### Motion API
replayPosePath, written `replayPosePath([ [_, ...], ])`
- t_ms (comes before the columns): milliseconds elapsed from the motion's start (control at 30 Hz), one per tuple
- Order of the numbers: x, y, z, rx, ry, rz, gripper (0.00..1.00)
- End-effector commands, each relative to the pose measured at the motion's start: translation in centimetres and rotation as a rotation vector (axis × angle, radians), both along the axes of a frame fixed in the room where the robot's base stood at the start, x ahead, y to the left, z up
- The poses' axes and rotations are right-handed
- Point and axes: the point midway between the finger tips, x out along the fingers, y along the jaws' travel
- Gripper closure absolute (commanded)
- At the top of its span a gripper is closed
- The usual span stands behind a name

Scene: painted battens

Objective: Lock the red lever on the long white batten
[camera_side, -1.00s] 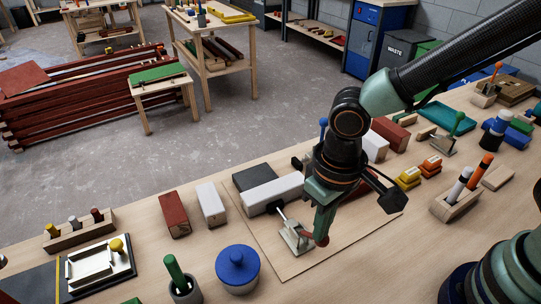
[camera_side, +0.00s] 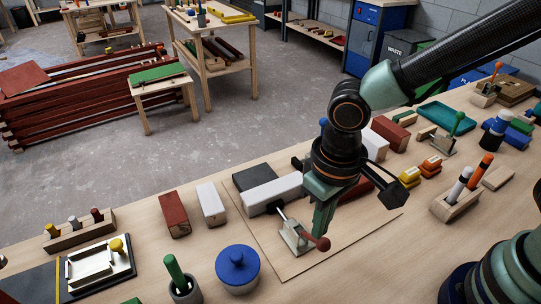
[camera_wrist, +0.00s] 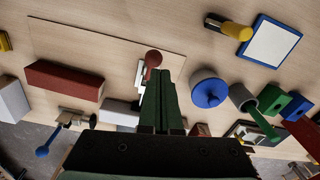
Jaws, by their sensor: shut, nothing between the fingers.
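The long white batten (camera_side: 275,192) lies on a thin board, against a dark block. A metal toggle clamp (camera_side: 296,238) stands in front of it, its black-tipped plunger reaching the batten's front side; I cannot tell how firmly it presses. The clamp's red lever (camera_side: 323,244) lies low, its knob toward the front right. In the wrist view the red knob (camera_wrist: 153,58) shows just past my fingertips. My gripper (camera_side: 320,229) is shut and empty, pointing down just behind and above the knob. I cannot tell whether it touches the lever. The wrist view shows part of the white batten (camera_wrist: 118,112).
A blue-knobbed lever (camera_wrist: 42,152) and a dark red batten (camera_wrist: 62,80) are near my gripper. A blue lidded pot (camera_side: 237,268) and a cup with a green handle (camera_side: 180,278) stand at front left. The board's front right (camera_side: 350,240) is clear.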

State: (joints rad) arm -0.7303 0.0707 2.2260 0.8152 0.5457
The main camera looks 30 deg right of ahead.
Motion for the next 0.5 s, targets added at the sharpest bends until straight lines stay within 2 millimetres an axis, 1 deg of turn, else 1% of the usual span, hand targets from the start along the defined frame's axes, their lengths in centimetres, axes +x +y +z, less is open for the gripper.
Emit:
replayPosePath([
  [100, 1.1, 0.5, 2.2, 0.004, -0.005, -0.002, 1.0],
  [300, -2.2, 0.7, 4.5, 0.006, -0.003, 0.005, 1.0],
  [500, -4.9, 0.8, 6.6, 0.006, 0.0, 0.004, 1.0],
])
